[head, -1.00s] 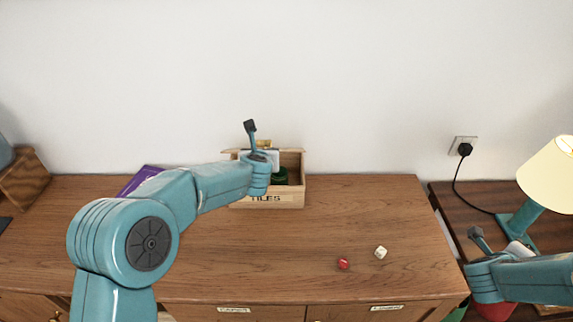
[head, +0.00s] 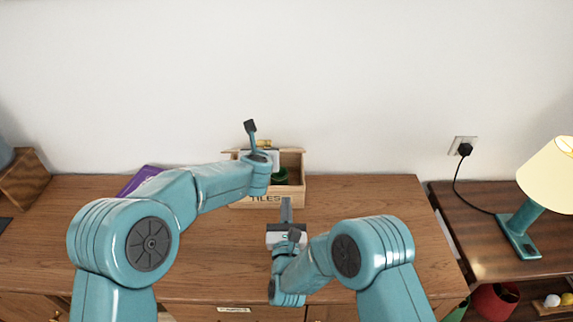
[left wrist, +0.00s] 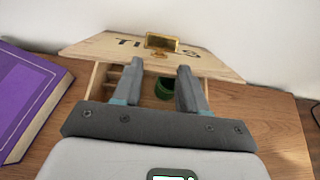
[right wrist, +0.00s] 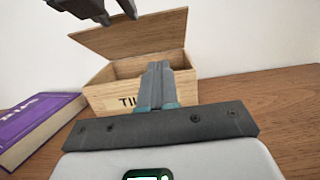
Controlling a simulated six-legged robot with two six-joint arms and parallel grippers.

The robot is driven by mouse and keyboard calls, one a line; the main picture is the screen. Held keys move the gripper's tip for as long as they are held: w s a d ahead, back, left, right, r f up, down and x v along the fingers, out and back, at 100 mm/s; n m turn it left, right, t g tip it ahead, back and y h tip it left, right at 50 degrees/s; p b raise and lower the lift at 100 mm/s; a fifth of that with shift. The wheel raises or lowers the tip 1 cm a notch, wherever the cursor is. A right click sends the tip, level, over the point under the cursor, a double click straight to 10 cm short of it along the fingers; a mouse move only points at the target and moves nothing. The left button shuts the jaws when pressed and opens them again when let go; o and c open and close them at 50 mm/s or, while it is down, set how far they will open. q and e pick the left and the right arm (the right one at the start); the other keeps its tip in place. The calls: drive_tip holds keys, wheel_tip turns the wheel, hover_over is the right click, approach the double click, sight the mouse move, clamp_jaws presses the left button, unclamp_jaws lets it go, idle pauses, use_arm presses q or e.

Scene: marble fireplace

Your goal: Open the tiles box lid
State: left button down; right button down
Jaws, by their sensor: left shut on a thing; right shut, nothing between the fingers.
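The wooden tiles box (head: 270,200) stands at the back of the cabinet top against the wall. Its lid (right wrist: 130,37) is raised and tilted above the open box, as the right wrist view shows. The lid also shows in the left wrist view (left wrist: 108,46), with a brass catch (left wrist: 162,43) at its edge. My left gripper (left wrist: 160,68) is shut on the brass catch; its arm hides part of the box in the head view. My right gripper (head: 286,203) is shut and empty, pointing at the box front. A green thing (left wrist: 165,88) lies inside the box.
A purple book (head: 142,178) lies left of the box. The right end of the cabinet top (head: 375,195) is clear. A lamp (head: 550,175) stands on the side table at right, its cord running to a wall socket (head: 462,147).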

drive_tip(key=shift+w+d+r, duration=0.1)
drive_tip(key=shift+w+r, duration=0.7)
drive_tip(key=shift+w, duration=1.1)
drive_tip(key=shift+w+a+r, duration=0.1)
drive_tip(key=shift+w+r, duration=0.7)
drive_tip(key=shift+w, duration=1.05)
drive_tip(key=shift+w+d+r, duration=0.1)
drive_tip(key=shift+w+r, duration=0.7)
drive_tip(key=shift+w, duration=1.1)
